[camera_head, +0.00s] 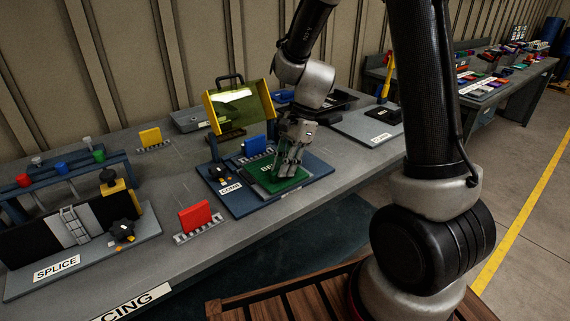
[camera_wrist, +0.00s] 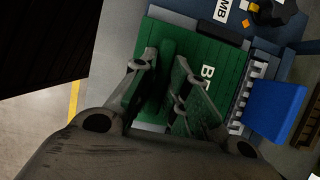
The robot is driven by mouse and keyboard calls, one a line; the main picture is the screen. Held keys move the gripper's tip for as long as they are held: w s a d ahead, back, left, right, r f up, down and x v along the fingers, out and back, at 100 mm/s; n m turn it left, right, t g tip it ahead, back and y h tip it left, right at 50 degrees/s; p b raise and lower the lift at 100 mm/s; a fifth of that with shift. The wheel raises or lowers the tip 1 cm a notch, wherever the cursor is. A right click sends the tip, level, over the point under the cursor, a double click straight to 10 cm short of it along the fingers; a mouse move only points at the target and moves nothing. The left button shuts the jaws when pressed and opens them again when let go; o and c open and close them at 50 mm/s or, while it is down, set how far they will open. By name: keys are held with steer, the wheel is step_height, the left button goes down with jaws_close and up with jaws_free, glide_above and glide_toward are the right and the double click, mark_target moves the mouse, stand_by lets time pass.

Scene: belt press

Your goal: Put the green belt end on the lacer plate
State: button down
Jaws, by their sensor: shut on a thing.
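The green belt end (camera_head: 262,187) is a flat green board with partly hidden white lettering. It lies level at the blue lacer plate (camera_head: 318,172), which carries a COMB label and a black knob. I cannot tell whether a small gap remains beneath it. My gripper (camera_head: 288,172) points down over the board, shut on its upright green rib. In the wrist view the fingers (camera_wrist: 163,100) stand on both sides of the rib, over the green belt end (camera_wrist: 205,52). A blue block with metal teeth (camera_wrist: 275,110) stands beside the board's edge.
A yellow-framed clear guard (camera_head: 240,106) stands raised behind the plate. A red block (camera_head: 195,215) and a yellow block (camera_head: 150,137), each with metal teeth, stand on the bench. The SPLICE fixture (camera_head: 75,265) is at left; a grey board (camera_head: 365,125) lies at right.

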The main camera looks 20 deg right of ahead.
steer(key=c, duration=1.3)
jaws_free()
steer(key=shift+f, duration=0.1)
steer(key=v, duration=1.2)
steer(key=shift+s, duration=0.1)
steer(key=s+d+r+n+t+h, duration=0.1)
steer(key=s+d+r+n+t, duration=0.1)
steer(key=s, duration=0.4)
steer(key=s+d+r+n+t+h, duration=0.2)
steer(key=s+d+r+n, duration=0.1)
steer(key=s+d+n, duration=0.2)
steer(key=s+d+r+n+t+h, duration=0.1)
steer(key=s+d+r+n, duration=0.2)
steer(key=s+n, duration=0.4)
steer(key=shift+s+d+t, duration=0.2)
steer(key=shift+s+t, duration=0.2)
steer(key=shift+s, duration=0.7)
